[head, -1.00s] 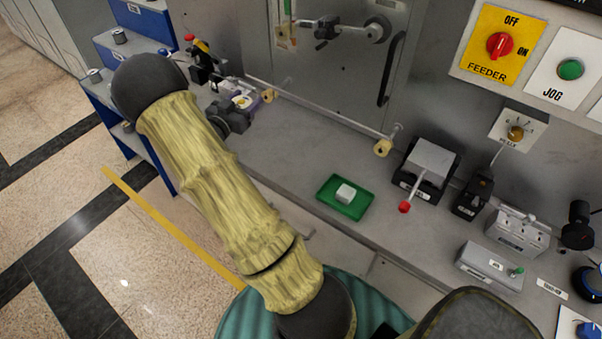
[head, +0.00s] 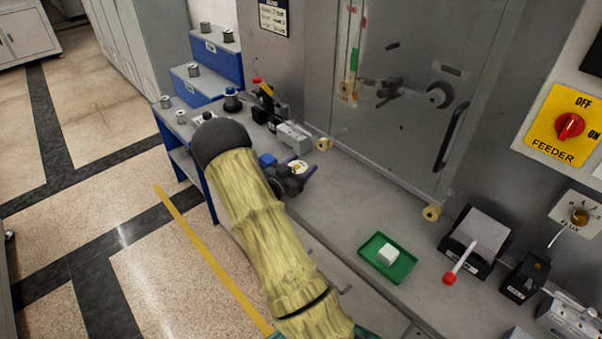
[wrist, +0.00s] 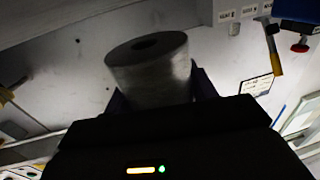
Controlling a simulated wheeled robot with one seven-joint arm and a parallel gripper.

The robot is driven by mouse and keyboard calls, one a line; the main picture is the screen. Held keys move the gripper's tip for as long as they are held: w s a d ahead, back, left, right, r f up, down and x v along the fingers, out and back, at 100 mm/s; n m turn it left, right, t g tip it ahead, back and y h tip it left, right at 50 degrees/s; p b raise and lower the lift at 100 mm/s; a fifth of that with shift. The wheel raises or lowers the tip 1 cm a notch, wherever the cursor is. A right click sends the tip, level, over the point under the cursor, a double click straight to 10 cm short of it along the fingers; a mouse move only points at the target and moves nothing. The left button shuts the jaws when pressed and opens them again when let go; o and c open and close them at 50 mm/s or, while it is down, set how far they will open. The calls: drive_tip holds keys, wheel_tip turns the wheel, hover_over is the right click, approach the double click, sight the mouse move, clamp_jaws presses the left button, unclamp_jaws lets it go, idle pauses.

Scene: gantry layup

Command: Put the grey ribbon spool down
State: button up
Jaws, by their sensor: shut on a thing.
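The grey ribbon spool (wrist: 150,75) is a short cylinder with a dark centre hole, close up in the wrist view. It sits between the dark purple fingers of my gripper (wrist: 160,95), which is shut on it. In the head view my gripper (head: 298,168) is above the bench, left of the green tray. A pale round face shows between its fingers there. The spool's underside is hidden, and I cannot tell whether it touches the bench.
Blue stepped racks (head: 212,54) with several grey spools stand at the back left. A green tray (head: 372,247) holding a white block lies on the grey bench (head: 335,210). A lever box (head: 478,235) stands right of it. The bench between gripper and tray is clear.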

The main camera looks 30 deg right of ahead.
drive_tip(key=shift+f, duration=1.4)
drive_tip(key=shift+f, duration=0.2)
drive_tip(key=o, duration=1.3)
drive_tip(key=shift+r, duration=0.1)
drive_tip(key=shift+r, duration=0.15)
drive_tip(key=shift+s+a, duration=0.1)
drive_tip(key=shift+a, duration=0.25)
drive_tip(key=b+v, duration=0.2)
drive_tip(key=v, duration=0.9)
